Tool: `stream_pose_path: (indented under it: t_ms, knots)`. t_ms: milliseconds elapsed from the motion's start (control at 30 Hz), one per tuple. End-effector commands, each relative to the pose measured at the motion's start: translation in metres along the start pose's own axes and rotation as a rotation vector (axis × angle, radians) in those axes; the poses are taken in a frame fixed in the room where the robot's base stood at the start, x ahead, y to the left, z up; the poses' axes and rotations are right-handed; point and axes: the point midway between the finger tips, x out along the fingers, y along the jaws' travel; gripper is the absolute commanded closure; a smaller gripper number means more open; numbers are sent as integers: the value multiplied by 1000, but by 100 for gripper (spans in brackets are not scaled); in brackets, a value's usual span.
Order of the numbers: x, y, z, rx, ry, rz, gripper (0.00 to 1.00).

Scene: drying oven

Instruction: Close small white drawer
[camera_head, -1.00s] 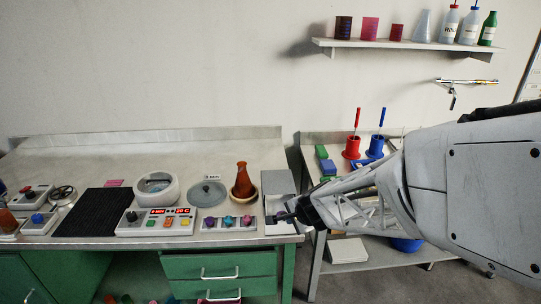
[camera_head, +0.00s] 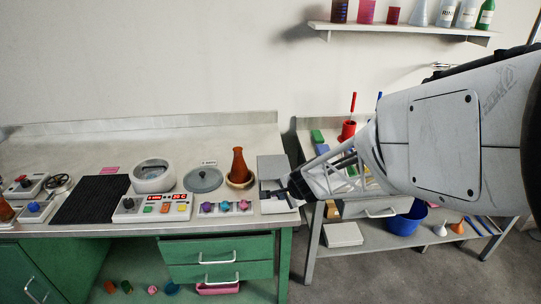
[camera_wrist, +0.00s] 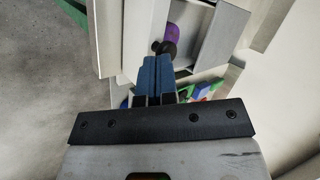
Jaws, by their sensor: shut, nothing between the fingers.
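The small white drawer (camera_head: 275,206) belongs to a low pale box (camera_head: 271,167) at the right end of the green bench. It stands pulled out toward the front edge. My gripper (camera_head: 283,193) comes in from the right and is over or beside the open drawer; whether it touches is unclear. In the wrist view, the blue fingers (camera_wrist: 155,72) are shut together and empty. Just past their tips show a dark knob (camera_wrist: 166,47) and a purple object (camera_wrist: 176,18) by the pale drawer walls (camera_wrist: 219,38). My arm and fingers hide part of the drawer.
A brown flask (camera_head: 239,166) and a panel of coloured knobs (camera_head: 222,207) stand left of the box. Green drawers (camera_head: 218,250) are below. A second table at right holds a red holder (camera_head: 348,129), partly behind my arm. A wall shelf (camera_head: 400,30) is above.

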Motion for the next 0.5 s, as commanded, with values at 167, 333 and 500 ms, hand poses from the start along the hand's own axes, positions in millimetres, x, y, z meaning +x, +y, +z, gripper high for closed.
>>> stream_pose_path:
  t_ms: [167, 333, 500]
  knots:
    - [13, -14, -10, 1, -1, 1, 100]
    - [24, -27, -18, 0, -1, 1, 100]
    - [34, -39, -26, -1, -1, 1, 100]
